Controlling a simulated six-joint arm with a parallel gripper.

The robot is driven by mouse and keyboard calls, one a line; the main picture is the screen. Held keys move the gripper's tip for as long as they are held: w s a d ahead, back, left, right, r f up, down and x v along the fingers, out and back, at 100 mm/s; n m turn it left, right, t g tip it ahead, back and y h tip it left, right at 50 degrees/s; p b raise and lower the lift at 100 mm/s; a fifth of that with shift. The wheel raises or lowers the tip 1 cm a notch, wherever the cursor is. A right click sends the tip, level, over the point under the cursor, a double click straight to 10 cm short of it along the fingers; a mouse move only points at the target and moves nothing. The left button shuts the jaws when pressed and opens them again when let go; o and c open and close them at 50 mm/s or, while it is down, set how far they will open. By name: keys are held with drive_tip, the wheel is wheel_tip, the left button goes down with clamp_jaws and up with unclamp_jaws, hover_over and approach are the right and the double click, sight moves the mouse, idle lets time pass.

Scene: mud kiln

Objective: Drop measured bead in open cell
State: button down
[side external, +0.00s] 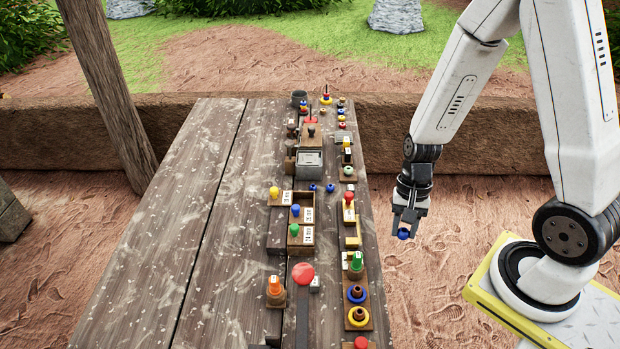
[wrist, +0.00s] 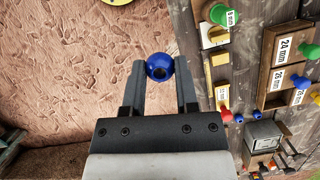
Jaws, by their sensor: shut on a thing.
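My gripper (side external: 404,230) is shut on a round blue bead (side external: 404,235). In the wrist view the bead (wrist: 159,67) sits between the fingertips, with a dark hole in it. The gripper appears to the right of the table's edge. A wooden box (side external: 315,218) has cells with numbered lids. Its green-knobbed lid (side external: 307,235) and blue-knobbed lid (side external: 307,214) lie in place. The yellow-knobbed lid (side external: 286,198) is slid out left, and the cell beside it looks open. The inside of that cell is too small to make out.
Two loose blue beads (side external: 313,187) (side external: 330,187) lie beyond the box, near a grey metal box (side external: 309,161). A row of small fixtures with a red knob (side external: 349,196) and a green knob (side external: 357,261) lines the right edge. The table's left half is bare.

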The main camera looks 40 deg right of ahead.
drive_tip(key=shift+r, duration=2.4)
drive_tip(key=w+d+f+m, duration=0.1)
drive_tip(key=w+f+m, duration=0.1)
drive_tip(key=w, duration=0.6)
drive_tip(key=w+d+f+m, duration=0.1)
drive_tip(key=w+m, duration=0.1)
drive_tip(key=w, duration=0.5)
drive_tip(key=m+t, duration=0.2)
drive_tip(key=m, duration=0.3)
hover_over(304, 204)
drive_tip(key=d, duration=0.1)
drive_tip(key=d+x, duration=0.1)
drive_tip(key=x, duration=0.6)
drive_tip(key=shift+s+d+f+y, duration=0.15)
drive_tip(key=shift+s+d+y, duration=0.15)
drive_tip(key=shift+d+y, duration=0.1)
drive_tip(key=shift+f, duration=0.15)
drive_tip(key=shift+f, duration=2.8)
